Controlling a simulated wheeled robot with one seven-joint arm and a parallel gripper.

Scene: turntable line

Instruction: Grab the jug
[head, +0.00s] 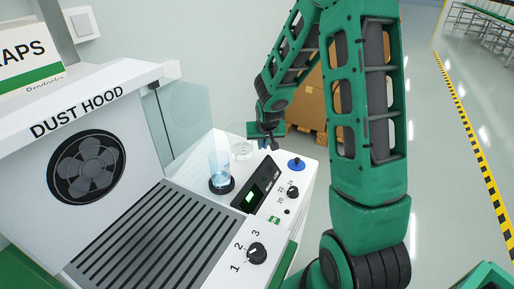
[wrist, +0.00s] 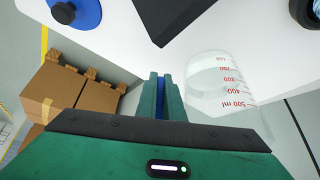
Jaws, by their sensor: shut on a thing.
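The jug (wrist: 225,85) is clear with red millilitre marks. In the wrist view it is just right of my gripper's fingers, its lower part partly hidden by my gripper body. In the head view it is a clear round vessel (head: 242,148) on the white machine top, just left of my gripper (head: 268,143). In the wrist view my gripper (wrist: 166,88) is shut on a thin blue strip beside the jug, which looks like the jug's handle. Where the strip joins the jug is hidden.
A clear beaker with bluish liquid (head: 219,168) stands on a black ring nearer on the machine. A glass screen (head: 190,115) and dust hood (head: 85,130) are left. Cardboard boxes (head: 308,100) stand behind.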

